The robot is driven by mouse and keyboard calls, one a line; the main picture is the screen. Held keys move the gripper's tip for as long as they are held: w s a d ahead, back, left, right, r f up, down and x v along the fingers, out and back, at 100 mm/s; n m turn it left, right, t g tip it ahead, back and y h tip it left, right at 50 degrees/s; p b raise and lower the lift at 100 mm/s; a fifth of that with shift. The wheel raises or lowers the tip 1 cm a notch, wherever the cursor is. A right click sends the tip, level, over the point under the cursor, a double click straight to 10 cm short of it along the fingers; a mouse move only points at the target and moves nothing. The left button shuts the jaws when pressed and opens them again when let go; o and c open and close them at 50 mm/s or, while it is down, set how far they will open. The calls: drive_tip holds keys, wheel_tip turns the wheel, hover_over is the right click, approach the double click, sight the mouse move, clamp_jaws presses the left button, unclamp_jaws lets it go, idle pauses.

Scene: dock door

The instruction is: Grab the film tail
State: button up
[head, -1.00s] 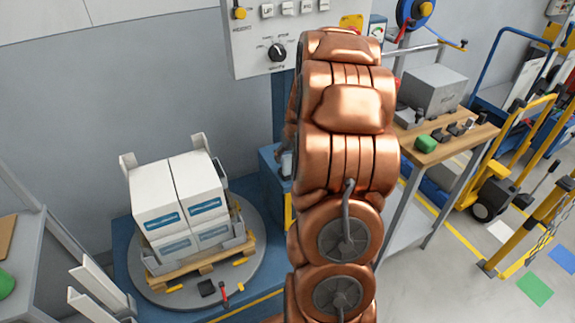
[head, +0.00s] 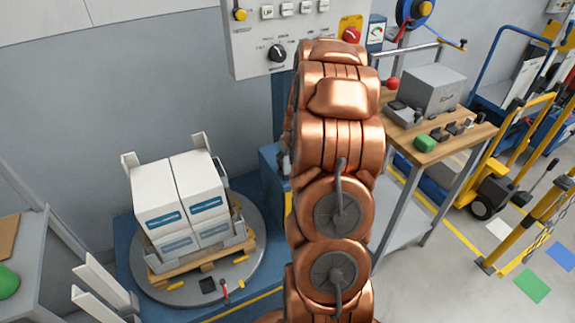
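My copper-coloured arm rises through the middle of the head view and hides what lies behind it. My gripper is not in view; the arm's far end is out of sight. I cannot make out a film tail. A pallet load of white boxes (head: 182,198) with blue labels stands on a wooden pallet (head: 203,262), with light grey corner pieces at its corners. The pallet sits on a round grey turntable (head: 253,272) on a blue base.
A control panel (head: 250,52) with a black knob (head: 277,52) and a red button (head: 351,34) is on the machine's column behind my arm. A wooden-topped bench (head: 455,141) with a grey box (head: 433,91) stands right. Yellow posts (head: 500,248) stand farther right.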

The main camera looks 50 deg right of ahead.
drive_tip(key=c, duration=0.5)
drive_tip(key=shift+r, duration=0.1)
